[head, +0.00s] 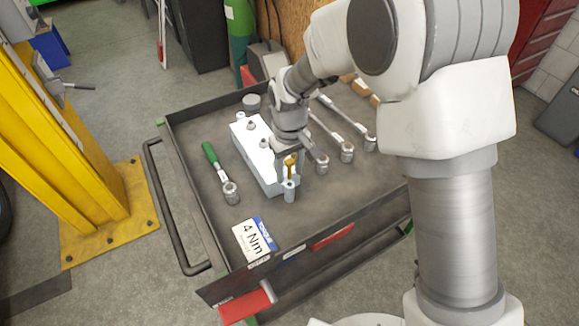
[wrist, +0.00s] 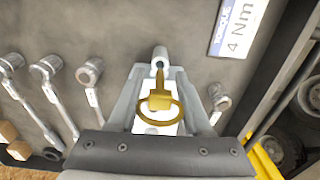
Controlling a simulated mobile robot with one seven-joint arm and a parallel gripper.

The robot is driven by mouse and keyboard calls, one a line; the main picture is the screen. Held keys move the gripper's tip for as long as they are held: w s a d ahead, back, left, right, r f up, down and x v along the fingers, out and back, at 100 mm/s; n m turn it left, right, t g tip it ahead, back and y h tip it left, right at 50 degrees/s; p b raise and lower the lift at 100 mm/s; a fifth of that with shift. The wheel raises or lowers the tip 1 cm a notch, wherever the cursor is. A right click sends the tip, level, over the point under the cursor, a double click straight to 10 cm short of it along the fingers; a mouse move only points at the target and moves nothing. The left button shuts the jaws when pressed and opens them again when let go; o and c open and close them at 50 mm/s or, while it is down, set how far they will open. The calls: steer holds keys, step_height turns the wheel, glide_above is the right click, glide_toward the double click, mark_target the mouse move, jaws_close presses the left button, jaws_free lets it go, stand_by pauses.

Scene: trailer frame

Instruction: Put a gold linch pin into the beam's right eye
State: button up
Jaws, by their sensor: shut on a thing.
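The beam (head: 251,150) is a pale grey-white block lying on the cart top. A small grey cylinder with an eye (head: 289,192) stands at its near right end; this eye also shows in the wrist view (wrist: 160,53). My gripper (head: 293,165) is shut on the gold linch pin (head: 290,166), above that end of the beam. In the wrist view, the pin's ring (wrist: 172,122) lies between my fingers (wrist: 158,82), and its shank points toward the eye. The tip appears at or over the eye; I cannot tell whether it is inside.
A green-handled tool (head: 211,156) lies left of the beam. Several socket wrenches (head: 325,128) lie to the right. A "4 Nm" card (head: 253,239) lies at the front of the cart top (head: 330,205), which has raised edges. A yellow post (head: 85,150) stands left.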

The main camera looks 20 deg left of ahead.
steer(key=shift+f+b, duration=0.35)
steer(key=shift+f, duration=0.45)
steer(key=shift+f, duration=0.15)
steer(key=shift+f+b, duration=2)
steer(key=shift+f, duration=0.8)
steer(key=o, duration=1.3)
steer(key=shift+c, duration=0.2)
step_height(320, 180, up, 18)
steer(key=p, duration=0.2)
steer(key=shift+f+p, duration=0.25)
steer(key=shift+p, duration=0.15)
